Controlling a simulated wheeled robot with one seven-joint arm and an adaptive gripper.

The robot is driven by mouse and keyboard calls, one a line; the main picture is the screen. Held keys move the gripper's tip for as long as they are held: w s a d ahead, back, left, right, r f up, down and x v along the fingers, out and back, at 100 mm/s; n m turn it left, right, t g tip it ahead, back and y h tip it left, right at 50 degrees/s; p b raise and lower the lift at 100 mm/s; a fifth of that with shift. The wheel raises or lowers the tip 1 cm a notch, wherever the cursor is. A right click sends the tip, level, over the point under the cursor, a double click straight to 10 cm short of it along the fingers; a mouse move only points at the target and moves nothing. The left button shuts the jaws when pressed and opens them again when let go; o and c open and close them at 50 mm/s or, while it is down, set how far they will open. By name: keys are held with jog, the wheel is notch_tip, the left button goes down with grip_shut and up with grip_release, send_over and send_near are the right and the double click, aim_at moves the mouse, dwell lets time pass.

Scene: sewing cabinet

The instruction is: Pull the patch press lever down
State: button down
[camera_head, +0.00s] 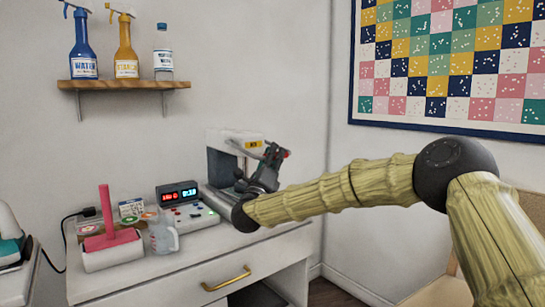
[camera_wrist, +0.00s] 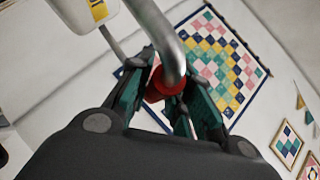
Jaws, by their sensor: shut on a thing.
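The patch press (camera_head: 219,154) is a pale machine with a yellow label, standing at the back right of the white cabinet top. Its lever (camera_wrist: 163,38) is a grey metal bar with a red knob (camera_wrist: 158,86) at its end. In the wrist view my gripper (camera_wrist: 165,95) has its dark and green fingers on both sides of the red knob, shut on it. In the head view my gripper (camera_head: 272,160) is at the right side of the press, with a bit of red at its tip. The gripper and wrist hide part of the press and lever there.
A shelf (camera_head: 125,85) with bottles hangs above. The cabinet (camera_head: 205,265) has a brass-handled drawer.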

jog(key=c, duration=1.5)
grip_release()
jog(key=shift+d, duration=0.15)
jog(key=shift+o, duration=1)
jog(key=shift+s+d+r, duration=0.1)
jog(key=shift+s, duration=0.05)
jog(key=shift+a, duration=0.2)
jog(key=v, duration=1.2)
